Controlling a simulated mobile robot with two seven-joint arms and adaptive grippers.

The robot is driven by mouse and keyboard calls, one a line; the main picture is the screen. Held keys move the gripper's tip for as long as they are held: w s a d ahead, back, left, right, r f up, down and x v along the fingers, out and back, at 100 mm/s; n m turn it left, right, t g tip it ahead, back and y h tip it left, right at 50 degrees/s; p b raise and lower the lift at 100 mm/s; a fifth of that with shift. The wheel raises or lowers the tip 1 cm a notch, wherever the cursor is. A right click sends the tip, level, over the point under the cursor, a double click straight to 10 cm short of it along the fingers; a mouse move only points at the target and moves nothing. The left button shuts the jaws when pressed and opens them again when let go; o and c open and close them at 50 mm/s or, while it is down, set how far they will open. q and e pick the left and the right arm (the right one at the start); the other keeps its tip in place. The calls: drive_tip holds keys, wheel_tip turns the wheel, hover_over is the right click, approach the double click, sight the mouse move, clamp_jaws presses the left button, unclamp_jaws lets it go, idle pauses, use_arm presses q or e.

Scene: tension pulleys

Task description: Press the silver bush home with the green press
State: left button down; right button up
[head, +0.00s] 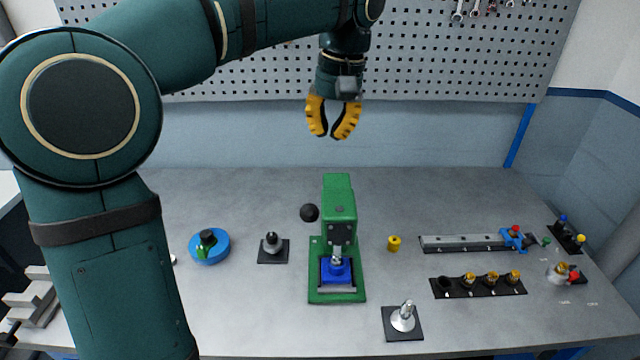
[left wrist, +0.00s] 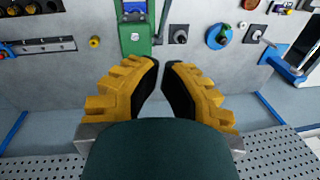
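The green press (head: 340,195) stands mid-table, with a black lever knob (head: 310,213) on its left side. Its silver ram comes down over a blue nest (head: 337,273) on the green base. A small silver piece shows between ram and nest; I cannot tell whether it is the silver bush or how deep it sits. My left gripper (head: 329,136) hangs empty behind and well above the press, fingers partly open with a narrow gap at the tips. In the left wrist view the press (left wrist: 137,30) is beyond the fingers (left wrist: 161,62). My right gripper is not in view.
A blue round holder (head: 221,246) and a black pad with a grey knobbed part (head: 273,246) are left of the press. A yellow cylinder (head: 394,243), a rail (head: 465,243), a black rack (head: 450,292) and a silver part on a pad (head: 403,318) are right. Pegboard (head: 440,60) stands behind.

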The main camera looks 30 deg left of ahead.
sight(311, 215)
use_arm(q)
drive_tip(key=s+f+b, duration=0.2)
drive_tip(key=s+f, duration=0.1)
drive_tip(key=f, duration=0.9)
drive_tip(key=shift+a+f, duration=0.2)
drive_tip(key=shift+f, duration=0.15)
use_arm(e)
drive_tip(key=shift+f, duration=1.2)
use_arm(q)
drive_tip(key=shift+s, duration=0.15)
